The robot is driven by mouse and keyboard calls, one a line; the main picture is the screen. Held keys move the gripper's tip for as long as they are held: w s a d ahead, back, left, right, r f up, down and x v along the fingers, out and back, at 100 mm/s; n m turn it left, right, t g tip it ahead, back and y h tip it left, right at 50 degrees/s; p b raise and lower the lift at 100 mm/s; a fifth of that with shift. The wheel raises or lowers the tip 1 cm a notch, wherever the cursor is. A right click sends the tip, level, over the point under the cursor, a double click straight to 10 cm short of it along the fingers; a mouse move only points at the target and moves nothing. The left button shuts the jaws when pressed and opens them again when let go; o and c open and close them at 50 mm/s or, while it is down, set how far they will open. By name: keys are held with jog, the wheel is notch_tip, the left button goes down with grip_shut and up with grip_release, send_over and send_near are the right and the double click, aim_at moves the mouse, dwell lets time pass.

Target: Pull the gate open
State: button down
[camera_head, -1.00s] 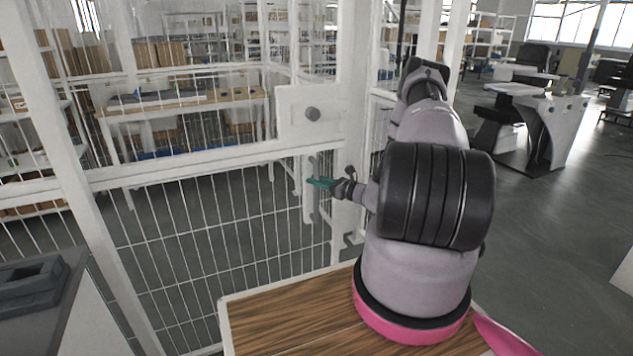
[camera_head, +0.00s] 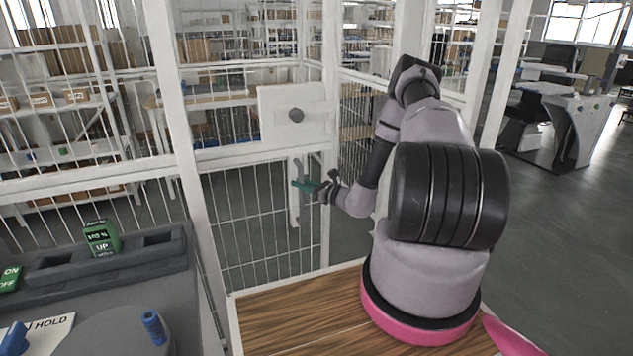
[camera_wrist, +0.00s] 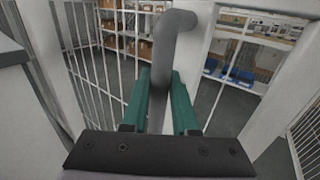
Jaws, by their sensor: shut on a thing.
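The gate (camera_head: 262,225) is a white framed panel with thin vertical bars in its lower part. A pale upright handle (camera_head: 293,205) is on the gate below the plate. My gripper (camera_head: 304,186), with green fingers, is shut on this handle. In the wrist view the handle (camera_wrist: 175,38) is a grey bent bar that runs down between the two green fingers (camera_wrist: 160,102). Its lower part is hidden by the gripper.
A grey control panel (camera_head: 110,275) with green buttons stands at the lower left. A wooden-topped surface (camera_head: 300,325) lies in front, beneath my arm. White shelves with boxes (camera_head: 75,97) stand behind the fence. Open grey floor (camera_head: 560,230) lies to the right.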

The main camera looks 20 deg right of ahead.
send_near(232, 197)
jog(key=w+a+r, duration=0.1)
jog(key=a, duration=0.1)
jog(key=w+a+r, duration=0.1)
jog(key=a, duration=0.1)
jog(key=w+a+r, duration=0.1)
jog(key=a, duration=0.1)
jog(key=c, duration=0.7)
grip_release()
jog(key=v, duration=1.1)
jog(key=shift+r, duration=0.1)
jog(key=shift+w, duration=0.1)
